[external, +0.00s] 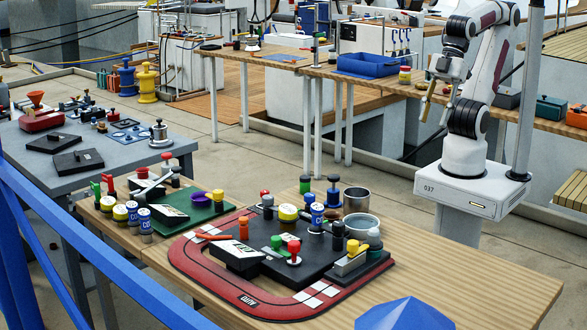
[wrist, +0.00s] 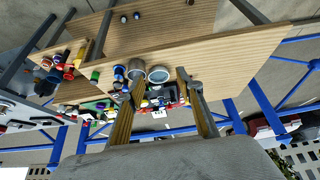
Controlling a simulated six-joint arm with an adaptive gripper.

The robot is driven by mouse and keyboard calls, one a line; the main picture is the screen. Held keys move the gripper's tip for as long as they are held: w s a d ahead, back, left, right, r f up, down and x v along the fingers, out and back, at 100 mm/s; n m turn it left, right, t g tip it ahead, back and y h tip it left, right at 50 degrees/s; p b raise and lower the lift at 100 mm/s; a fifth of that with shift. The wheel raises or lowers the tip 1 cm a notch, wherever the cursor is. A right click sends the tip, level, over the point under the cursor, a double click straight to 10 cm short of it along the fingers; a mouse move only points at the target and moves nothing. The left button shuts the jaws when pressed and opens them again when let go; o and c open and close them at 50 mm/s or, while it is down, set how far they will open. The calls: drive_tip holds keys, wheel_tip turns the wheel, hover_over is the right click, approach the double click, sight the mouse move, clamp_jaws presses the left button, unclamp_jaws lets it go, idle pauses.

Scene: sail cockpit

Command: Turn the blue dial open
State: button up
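Several blue-topped round knobs stand on the table, and I cannot tell for sure which is the blue dial. Another blue and white one (external: 144,219) is at the table's left end. Small blue-topped pieces (wrist: 118,76) show in the wrist view, too small to identify. My gripper (external: 434,112) is raised in the air at the back right, well away from the knobs. Its two fingers are apart and empty in the wrist view (wrist: 161,78).
A black board with a red track border (external: 190,270) carries several knobs and levers. A blue faceted object (external: 408,315) is at the front edge. The table's right part (external: 470,270) is clear. A blue rail crosses the left foreground.

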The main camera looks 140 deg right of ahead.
drive_tip(key=shift+w, duration=0.15)
drive_tip(key=m+g+h, duration=0.2)
drive_tip(key=m, duration=0.4)
hover_over(310, 194)
drive_tip(key=s+a, duration=0.2)
drive_tip(key=s, duration=0.1)
wheel_tip(310, 194, down, 12)
drive_tip(key=shift+w+f, duration=0.15)
drive_tip(key=shift+x, duration=3.7)
drive_tip(key=shift+w+d, duration=0.1)
